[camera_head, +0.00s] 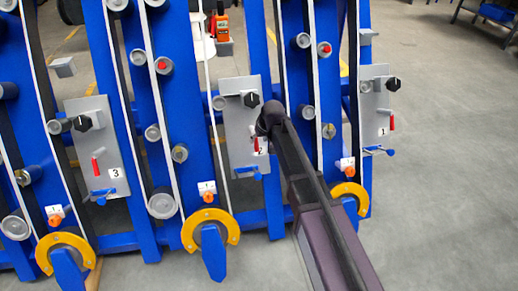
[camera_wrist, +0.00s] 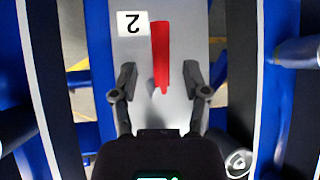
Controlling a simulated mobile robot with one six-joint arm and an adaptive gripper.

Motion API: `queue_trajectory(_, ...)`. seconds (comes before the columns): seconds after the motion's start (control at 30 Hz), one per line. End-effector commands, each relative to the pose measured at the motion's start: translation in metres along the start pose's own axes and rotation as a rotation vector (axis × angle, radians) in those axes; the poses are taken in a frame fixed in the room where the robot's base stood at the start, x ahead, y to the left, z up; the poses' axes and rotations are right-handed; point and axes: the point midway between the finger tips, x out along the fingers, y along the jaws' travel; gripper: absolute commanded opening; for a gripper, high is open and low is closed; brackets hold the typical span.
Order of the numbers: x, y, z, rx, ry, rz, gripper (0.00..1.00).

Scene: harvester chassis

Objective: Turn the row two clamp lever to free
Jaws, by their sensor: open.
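The row two panel is a grey plate (camera_head: 236,95) marked 2, partly hidden by my arm in the head view. It bears a red lever, which shows in the wrist view (camera_wrist: 161,50) beside the white number 2 label (camera_wrist: 132,23). My gripper (camera_wrist: 159,76) is open, with one finger on each side of the red lever's lower part in the picture. Gaps show between lever and fingers; I cannot tell the depth between them. A blue handle (camera_head: 247,171) sticks out at the panel's lower edge in the head view.
Similar panels marked 3 (camera_head: 92,130) and 1 (camera_head: 374,105) stand left and right. A black knob (camera_head: 251,99) sits high on panel 2. Blue posts, rollers, belts and yellow half rings (camera_head: 210,219) surround it.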

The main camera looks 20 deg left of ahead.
Motion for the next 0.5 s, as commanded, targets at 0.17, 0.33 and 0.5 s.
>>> queue_trajectory(0.17, 0.019, 0.001, 0.001, 0.000, 0.000, 0.000, 0.60)
queue_trajectory(0.33, 0.031, 0.001, 0.001, 0.000, 0.000, 0.000, 0.60)
queue_trajectory(0.5, 0.038, 0.000, 0.000, 0.000, 0.000, 0.000, 0.60)
